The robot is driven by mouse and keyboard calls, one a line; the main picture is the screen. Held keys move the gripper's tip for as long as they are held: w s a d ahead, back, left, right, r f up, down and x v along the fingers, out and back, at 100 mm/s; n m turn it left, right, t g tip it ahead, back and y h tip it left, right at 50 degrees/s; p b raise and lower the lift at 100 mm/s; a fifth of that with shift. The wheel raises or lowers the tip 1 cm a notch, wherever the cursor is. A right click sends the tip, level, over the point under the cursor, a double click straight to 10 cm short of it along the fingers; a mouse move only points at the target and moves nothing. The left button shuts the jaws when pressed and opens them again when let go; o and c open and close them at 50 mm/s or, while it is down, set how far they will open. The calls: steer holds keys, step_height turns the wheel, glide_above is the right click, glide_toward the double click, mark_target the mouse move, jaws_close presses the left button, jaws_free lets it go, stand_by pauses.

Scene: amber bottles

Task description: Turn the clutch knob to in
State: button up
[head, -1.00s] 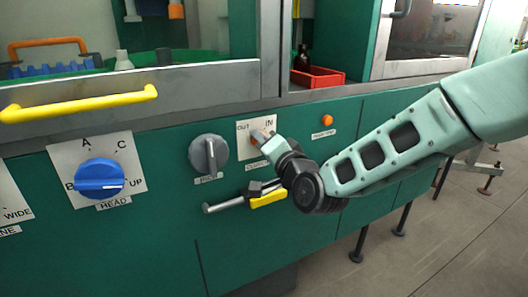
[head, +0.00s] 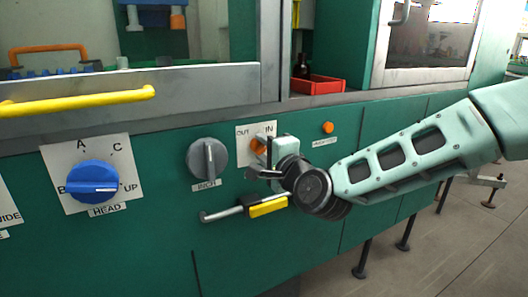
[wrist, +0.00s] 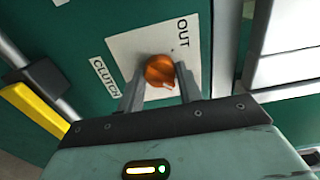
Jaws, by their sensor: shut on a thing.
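The clutch knob is orange and sits on a white plate marked OUT and IN. In the head view the knob (head: 258,146) shows partly behind my gripper (head: 265,158). In the wrist view the knob (wrist: 160,70) lies between the two fingertips of my gripper (wrist: 160,76), which is shut on it. The plate (wrist: 135,45) shows the word OUT to the right of the knob and a CLUTCH label to the left. The IN word is hidden in the wrist view but shows in the head view. A small pale mark shows on the knob's near edge.
A grey INCH knob (head: 208,159) is just left of the plate. A metal lever with a yellow block (head: 268,206) is close below my gripper. An orange button (head: 327,128) is to the right. A blue HEAD knob (head: 92,183) is farther left.

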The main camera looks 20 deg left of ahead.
stand_by(0.3)
steer(key=o, duration=1)
steer(key=shift+d, duration=0.15)
steer(key=v, duration=1.7)
steer(key=shift+s+p, duration=0.2)
steer(key=shift+p, duration=0.2)
